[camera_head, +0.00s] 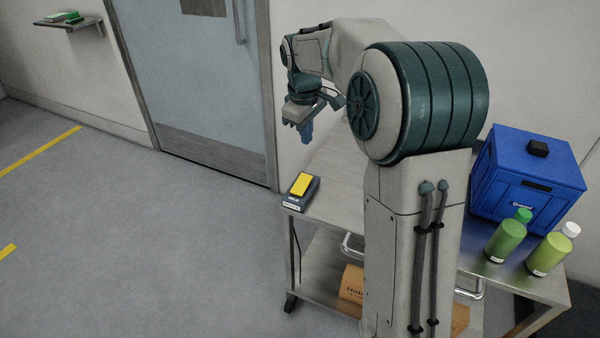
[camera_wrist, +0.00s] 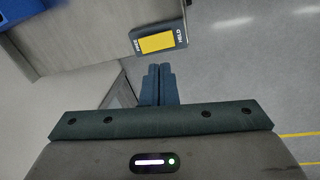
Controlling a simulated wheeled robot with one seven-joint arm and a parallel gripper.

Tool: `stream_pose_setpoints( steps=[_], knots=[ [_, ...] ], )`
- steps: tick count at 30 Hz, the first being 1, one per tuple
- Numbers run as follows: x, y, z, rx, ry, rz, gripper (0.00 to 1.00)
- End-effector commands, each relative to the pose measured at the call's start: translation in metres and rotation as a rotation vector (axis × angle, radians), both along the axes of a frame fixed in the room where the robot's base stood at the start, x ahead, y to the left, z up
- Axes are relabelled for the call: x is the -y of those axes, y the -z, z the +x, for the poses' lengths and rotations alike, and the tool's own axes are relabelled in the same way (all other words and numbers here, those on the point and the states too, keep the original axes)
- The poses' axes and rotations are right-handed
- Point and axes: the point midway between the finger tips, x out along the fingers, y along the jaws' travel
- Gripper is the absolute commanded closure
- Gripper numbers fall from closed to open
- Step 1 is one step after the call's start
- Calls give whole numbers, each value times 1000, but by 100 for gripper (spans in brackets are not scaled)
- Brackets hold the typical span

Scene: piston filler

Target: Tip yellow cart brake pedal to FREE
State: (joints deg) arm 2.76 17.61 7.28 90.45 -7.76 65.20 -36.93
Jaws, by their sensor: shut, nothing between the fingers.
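The yellow brake pedal (camera_head: 301,183) sits in a dark housing (camera_head: 311,193) on the left corner of the grey cart top. It also shows in the wrist view (camera_wrist: 157,42), with a word at each end; HELD is readable at the right end. Which way the pedal is tipped is hard to tell. My gripper (camera_head: 306,139) is shut and empty, pointing down above the cart, higher than the pedal and apart from it. In the wrist view its closed fingertips (camera_wrist: 159,68) show just below the pedal housing in the picture.
A blue crate (camera_head: 525,190) with a small black block (camera_head: 537,148) on its lid stands at the cart's right end. Two green bottles (camera_head: 506,238) (camera_head: 548,254) stand before it. A cardboard box (camera_head: 352,282) is on the lower shelf. The floor left of the cart is clear.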

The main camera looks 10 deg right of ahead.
Motion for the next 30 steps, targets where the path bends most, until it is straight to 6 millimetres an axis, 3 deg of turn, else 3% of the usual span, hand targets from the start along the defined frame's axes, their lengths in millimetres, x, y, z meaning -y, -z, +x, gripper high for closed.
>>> stream_pose_setpoints(
  steps=[1, 3, 9, 23, 30],
  knots=[
    [0, 18, 17, -13, -37, -3, 100],
    [0, 30, 35, -23, -84, -8, 100],
    [0, 49, 63, -41, -164, -15, 100],
    [0, 53, 66, -44, -176, -16, 100],
    [3, 85, 68, -48, -175, -16, 100]
  ],
)
